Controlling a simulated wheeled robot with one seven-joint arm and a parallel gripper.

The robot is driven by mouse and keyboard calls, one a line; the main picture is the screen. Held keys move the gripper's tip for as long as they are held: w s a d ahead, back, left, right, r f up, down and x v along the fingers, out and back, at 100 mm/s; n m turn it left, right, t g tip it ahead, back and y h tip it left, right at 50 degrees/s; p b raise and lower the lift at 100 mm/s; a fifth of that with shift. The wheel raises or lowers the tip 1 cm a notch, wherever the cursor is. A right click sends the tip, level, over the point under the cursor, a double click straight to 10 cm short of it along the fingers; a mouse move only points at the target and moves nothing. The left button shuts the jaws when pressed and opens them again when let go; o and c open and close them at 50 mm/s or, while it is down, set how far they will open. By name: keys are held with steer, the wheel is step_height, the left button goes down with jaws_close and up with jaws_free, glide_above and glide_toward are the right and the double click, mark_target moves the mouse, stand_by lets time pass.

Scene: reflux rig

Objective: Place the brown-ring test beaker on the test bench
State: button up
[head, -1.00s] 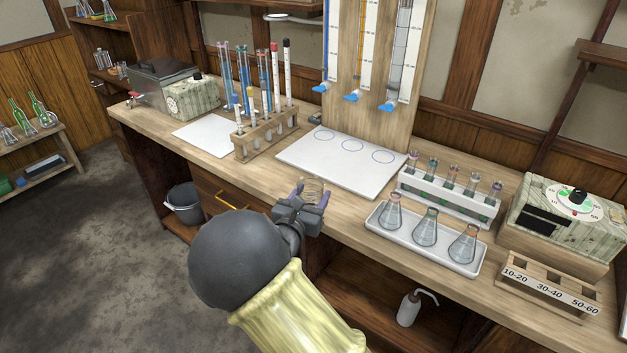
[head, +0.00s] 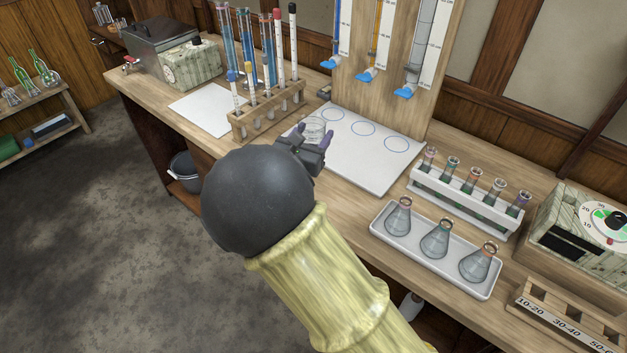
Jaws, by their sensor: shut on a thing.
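My gripper (head: 314,137) is shut on a small clear glass beaker (head: 314,126). The beaker looks upright, over or at the left edge of the white board with blue circles (head: 370,168) on the wooden bench (head: 345,215). I cannot tell whether the beaker touches the board. Its lower part is hidden by the gripper, and no brown ring or contents can be made out. My arm hides part of the bench's front edge.
A wooden rack of tubes and burettes (head: 268,117) stands close to the left of the gripper. A white tray with three flasks (head: 390,235) and a white tube rack (head: 455,205) are to the right. A white sheet (head: 207,108) lies at the left.

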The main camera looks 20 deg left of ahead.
steer(key=shift+f, duration=3.15)
steer(key=shift+f, duration=0.1)
steer(key=shift+f, duration=1.75)
steer(key=shift+f, duration=0.2)
steer(key=o, duration=1)
